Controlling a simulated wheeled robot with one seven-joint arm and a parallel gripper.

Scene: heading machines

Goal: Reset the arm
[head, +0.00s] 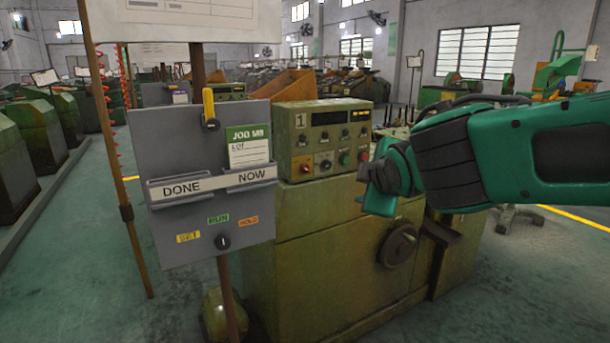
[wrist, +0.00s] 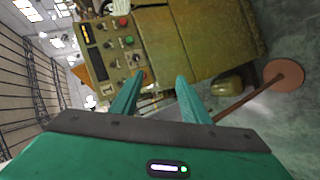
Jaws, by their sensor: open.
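My arm reaches in from the right in the head view, green with dark joints. Its end is folded near the front of the olive machine (head: 325,230), at the right of the machine's control panel (head: 325,140). In the wrist view my gripper (wrist: 155,92) shows two green fingers, spread apart with nothing between them. The same control panel (wrist: 112,45) appears tilted beyond the fingers, with its buttons and display. The fingertips cannot be made out clearly in the head view.
A grey board (head: 200,185) with a "JOB M9" card (head: 248,147), a DONE/NOW strip and a SET/RUN/HOLD knob (head: 222,241) stands on a post at the left. The machine has a handwheel (head: 397,246). Open floor (head: 90,270) lies at the left.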

